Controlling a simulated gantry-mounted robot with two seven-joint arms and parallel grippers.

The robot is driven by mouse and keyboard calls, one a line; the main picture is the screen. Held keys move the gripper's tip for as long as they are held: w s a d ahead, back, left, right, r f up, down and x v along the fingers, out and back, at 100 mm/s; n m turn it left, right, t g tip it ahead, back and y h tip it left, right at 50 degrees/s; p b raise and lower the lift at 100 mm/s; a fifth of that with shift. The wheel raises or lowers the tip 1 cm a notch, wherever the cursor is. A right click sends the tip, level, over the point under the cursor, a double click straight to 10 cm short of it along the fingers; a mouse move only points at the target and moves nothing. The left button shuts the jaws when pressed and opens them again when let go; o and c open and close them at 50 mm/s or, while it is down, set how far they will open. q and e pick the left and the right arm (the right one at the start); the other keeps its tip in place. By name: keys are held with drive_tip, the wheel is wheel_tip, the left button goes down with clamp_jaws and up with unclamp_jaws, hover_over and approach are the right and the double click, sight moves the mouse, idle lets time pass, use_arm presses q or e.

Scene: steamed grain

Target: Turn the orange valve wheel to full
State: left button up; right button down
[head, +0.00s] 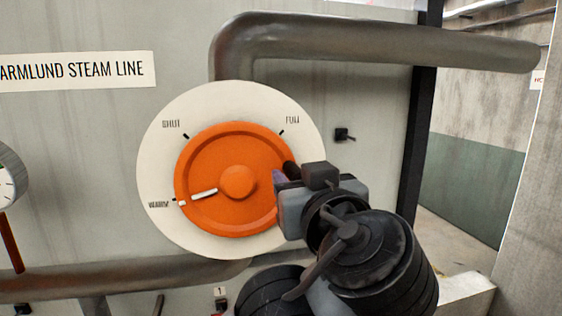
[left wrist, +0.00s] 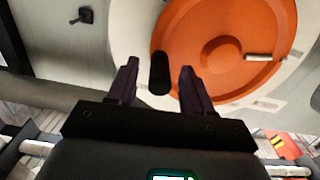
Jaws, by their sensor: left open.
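The orange valve wheel (head: 225,160) sits on a round cream dial plate (head: 160,130) marked SHUT, FULL and WARM. Its white pointer line (head: 204,193) points to the WARM mark at lower left. A dark handle knob (left wrist: 160,80) stands out from the wheel's rim; in the head view it is at the right edge, mostly hidden by my gripper. My left gripper (head: 284,177) is at the wheel's right edge. In the left wrist view its open fingers (left wrist: 158,66) are on either side of the knob, with gaps showing on both sides. My right gripper is not in view.
A thick grey pipe (head: 380,45) runs above the dial, and another pipe (head: 110,275) runs below it. A small black fitting (head: 343,134) sits on the panel to the right. A gauge (head: 8,175) is at the left edge.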

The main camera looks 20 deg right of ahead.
use_arm(q)
drive_tip(key=shift+w+d+p, duration=0.1)
drive_tip(key=shift+w+p, duration=0.2)
drive_tip(key=shift+w, duration=0.6)
clamp_jaws()
